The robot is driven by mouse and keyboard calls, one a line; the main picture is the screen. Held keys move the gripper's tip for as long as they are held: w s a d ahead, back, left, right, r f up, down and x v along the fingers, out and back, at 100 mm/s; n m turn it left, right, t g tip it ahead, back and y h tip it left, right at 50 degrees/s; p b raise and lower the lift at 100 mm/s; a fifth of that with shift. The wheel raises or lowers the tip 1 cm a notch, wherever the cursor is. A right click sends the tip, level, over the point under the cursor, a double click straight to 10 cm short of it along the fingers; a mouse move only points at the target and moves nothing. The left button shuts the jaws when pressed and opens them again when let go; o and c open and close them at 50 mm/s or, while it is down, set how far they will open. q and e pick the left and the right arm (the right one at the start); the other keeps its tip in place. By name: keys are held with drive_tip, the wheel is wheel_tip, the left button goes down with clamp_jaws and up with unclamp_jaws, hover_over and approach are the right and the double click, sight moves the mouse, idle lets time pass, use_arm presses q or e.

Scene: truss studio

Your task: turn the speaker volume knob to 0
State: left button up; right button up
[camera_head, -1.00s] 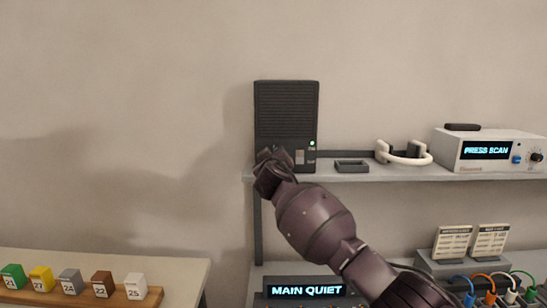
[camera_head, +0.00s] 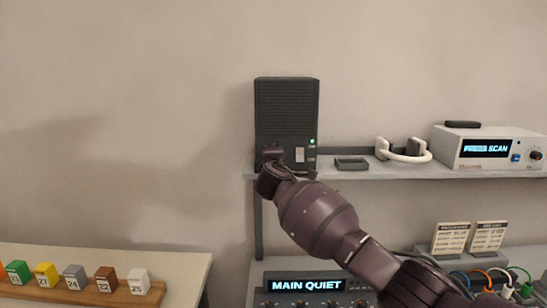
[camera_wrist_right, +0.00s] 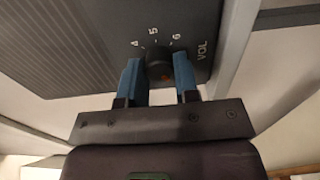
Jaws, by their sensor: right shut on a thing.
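The dark speaker (camera_head: 287,110) stands upright on the shelf, with a lit green light on its front. In the right wrist view the speaker's front (camera_wrist_right: 55,45) shows a dark round volume knob (camera_wrist_right: 157,68) with a small reddish mark on it. The figures 4, 5 and 6 and the word VOL show around it. My right gripper (camera_wrist_right: 158,76) has its two blue fingers on either side of the knob and is shut on it. In the head view my right gripper (camera_head: 271,158) covers the speaker's lower left and hides the knob. My left gripper is not in view.
On the shelf (camera_head: 360,174) to the right are a small dark tray (camera_head: 352,163), white headphones (camera_head: 405,154) and a white scanner box (camera_head: 490,150). Below are a MAIN QUIET display (camera_head: 306,285) and cables. Numbered blocks (camera_head: 75,277) stand at lower left.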

drive_tip(key=shift+n, duration=1.1)
drive_tip(key=o, duration=0.9)
drive_tip(key=shift+o, duration=0.2)
drive_tip(key=shift+s, duration=0.15)
drive_tip(key=s+b, duration=0.1)
drive_tip(key=s, duration=0.9)
drive_tip(key=shift+s+b, duration=0.3)
drive_tip(key=shift+b, duration=0.1)
